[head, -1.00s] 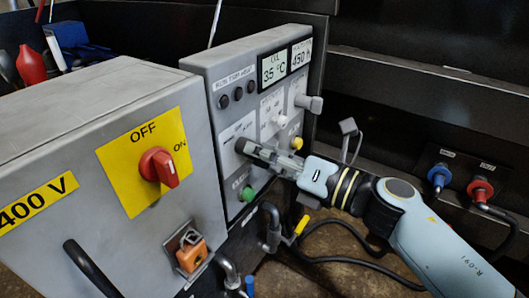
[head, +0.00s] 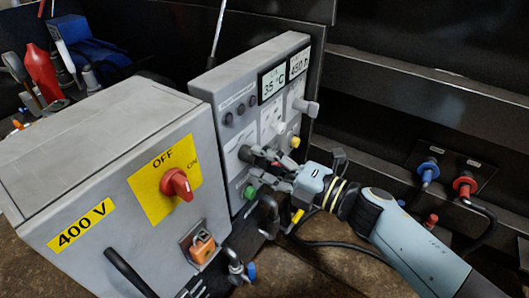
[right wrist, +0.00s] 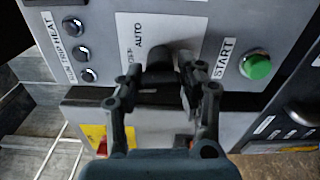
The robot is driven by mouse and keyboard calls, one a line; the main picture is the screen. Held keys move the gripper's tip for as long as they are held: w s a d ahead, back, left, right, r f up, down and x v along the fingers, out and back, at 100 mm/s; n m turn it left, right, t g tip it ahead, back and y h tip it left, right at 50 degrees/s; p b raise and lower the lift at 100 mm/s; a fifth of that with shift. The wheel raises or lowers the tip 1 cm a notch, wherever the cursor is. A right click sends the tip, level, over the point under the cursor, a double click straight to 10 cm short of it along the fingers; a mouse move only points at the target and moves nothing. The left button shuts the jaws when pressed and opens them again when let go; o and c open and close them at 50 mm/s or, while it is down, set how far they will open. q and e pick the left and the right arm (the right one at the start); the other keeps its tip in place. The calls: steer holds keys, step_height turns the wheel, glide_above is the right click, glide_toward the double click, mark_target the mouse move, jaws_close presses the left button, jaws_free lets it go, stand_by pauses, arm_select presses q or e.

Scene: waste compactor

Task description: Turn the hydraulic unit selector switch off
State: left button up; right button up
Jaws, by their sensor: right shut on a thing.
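The hydraulic unit panel (head: 228,100) is a grey box with small displays, lamps and buttons. Its selector switch (right wrist: 160,57) is a dark knob beside the AUTO label in the right wrist view. In the head view the knob (head: 245,153) shows just left of my right fingers. My right gripper (head: 260,166) is at the panel face, shut on the knob, with one finger on each side in the wrist view (right wrist: 163,76). The fingers hide part of the knob and its labels, so its exact setting cannot be read. My left gripper is not in view.
A green START button (right wrist: 257,66) is close to my right fingers. A grey 400 V cabinet (head: 75,165) with a red OFF/ON rotary switch (head: 176,184) stands left of the panel. Pipes and cables lie below my right arm. Blue and red hose couplings are at the right.

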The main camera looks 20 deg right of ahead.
steer(key=shift+m, duration=0.4)
steer(key=shift+p, duration=0.3)
steer(key=o, duration=1.2)
steer(key=shift+s+d, duration=0.15)
steer(key=shift+s, duration=0.05)
steer(key=v, duration=1.1)
steer(key=shift+s+d, duration=0.2)
steer(key=shift+d, duration=0.05)
